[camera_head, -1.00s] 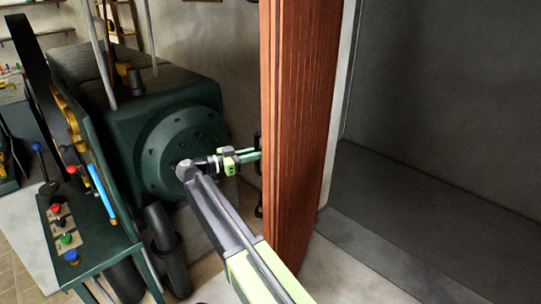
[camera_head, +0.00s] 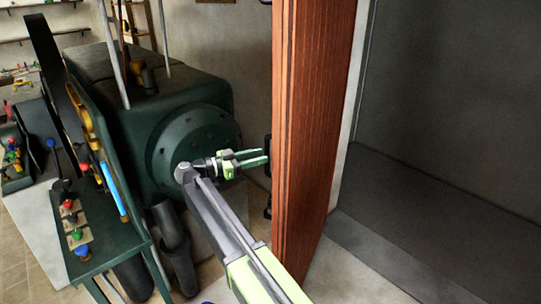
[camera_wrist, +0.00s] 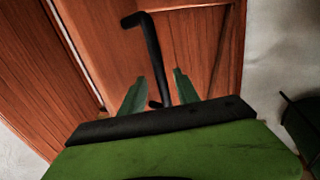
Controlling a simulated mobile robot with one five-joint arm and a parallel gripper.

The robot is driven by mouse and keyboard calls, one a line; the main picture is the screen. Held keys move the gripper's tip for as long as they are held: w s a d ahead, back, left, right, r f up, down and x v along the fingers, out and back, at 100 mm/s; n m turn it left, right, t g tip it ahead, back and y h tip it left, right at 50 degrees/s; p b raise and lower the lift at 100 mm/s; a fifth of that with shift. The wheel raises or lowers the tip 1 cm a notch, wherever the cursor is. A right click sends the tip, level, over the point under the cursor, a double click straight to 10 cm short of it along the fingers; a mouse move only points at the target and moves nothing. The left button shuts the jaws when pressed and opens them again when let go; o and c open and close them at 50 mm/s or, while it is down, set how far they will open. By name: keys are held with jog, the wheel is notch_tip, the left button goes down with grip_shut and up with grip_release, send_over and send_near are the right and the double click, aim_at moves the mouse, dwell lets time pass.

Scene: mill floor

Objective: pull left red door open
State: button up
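The red-brown wooden door (camera_head: 312,140) stands swung open, seen nearly edge-on in the head view beside a dark opening. Its black bar handle (camera_wrist: 152,50) shows in the wrist view, and part of it shows at the door's left face in the head view (camera_head: 267,150). My gripper (camera_head: 266,155) is left of the door with its two green fingers spread apart, tips close to the handle. In the wrist view, the handle's lower part lies between the open fingers (camera_wrist: 160,77). I cannot tell whether either finger touches it.
A large green machine (camera_head: 185,130) stands behind and left of my arm. A green control bench (camera_head: 95,245) with coloured knobs is at the left. Dark pipes (camera_head: 175,250) stand near it. The grey recess (camera_head: 440,130) right of the door looks empty.

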jog(key=v, duration=1.3)
jog(key=shift+a, duration=0.25)
jog(key=shift+s+f, duration=0.1)
jog(key=shift+s, duration=0.1)
